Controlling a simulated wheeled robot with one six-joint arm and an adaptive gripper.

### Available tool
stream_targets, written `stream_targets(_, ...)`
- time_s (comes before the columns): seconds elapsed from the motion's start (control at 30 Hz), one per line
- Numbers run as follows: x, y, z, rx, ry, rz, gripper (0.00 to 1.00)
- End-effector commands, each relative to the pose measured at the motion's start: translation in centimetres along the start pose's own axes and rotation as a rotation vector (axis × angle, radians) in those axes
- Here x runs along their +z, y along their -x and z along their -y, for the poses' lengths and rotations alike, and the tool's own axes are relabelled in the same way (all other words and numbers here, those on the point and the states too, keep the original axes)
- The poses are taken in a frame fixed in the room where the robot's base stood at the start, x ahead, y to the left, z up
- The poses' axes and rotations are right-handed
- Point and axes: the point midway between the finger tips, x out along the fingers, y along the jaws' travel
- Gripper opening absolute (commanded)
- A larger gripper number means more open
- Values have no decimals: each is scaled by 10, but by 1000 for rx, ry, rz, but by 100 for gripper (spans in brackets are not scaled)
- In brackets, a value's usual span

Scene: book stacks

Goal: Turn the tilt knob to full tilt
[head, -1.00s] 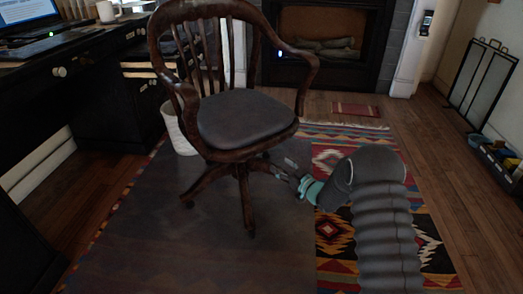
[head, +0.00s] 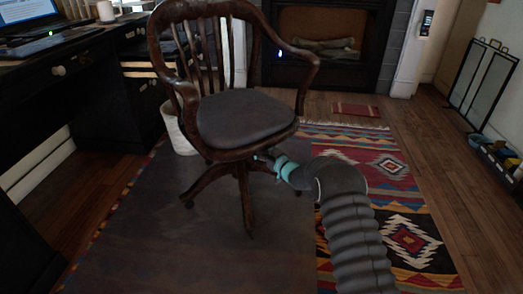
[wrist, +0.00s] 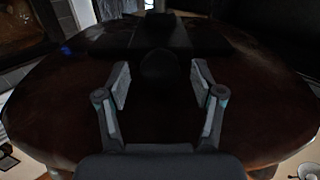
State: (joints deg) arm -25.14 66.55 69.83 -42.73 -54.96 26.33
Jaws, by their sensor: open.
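A wooden swivel chair with a dark grey seat pad (head: 245,118) stands in the middle of the head view. My gripper (head: 265,158) reaches in from the right, just below the seat's right edge, and its tips are partly hidden there. In the wrist view the brown underside of the seat (wrist: 62,105) fills most of the picture. A dark rounded shape, which looks like the tilt knob (wrist: 158,66), lies between and a little beyond the fingertips of my gripper (wrist: 160,82). The fingers are open, one on each side, with visible gaps. The knob's outline is very dim.
The chair's legs (head: 212,182) spread below the gripper on a dark floor mat (head: 185,250). A white bin (head: 178,135) stands behind the chair at left, beside a black desk (head: 95,105). The patterned rug (head: 395,205) at right is clear.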

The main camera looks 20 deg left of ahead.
Motion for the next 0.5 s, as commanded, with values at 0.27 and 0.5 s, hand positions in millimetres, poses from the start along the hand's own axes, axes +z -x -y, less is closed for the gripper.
stream_targets(0.27, 0, 0, 0, 0, 0, 0, 57)
stream_targets(0.5, 0, 0, 0, 0, 0, -1, 7)
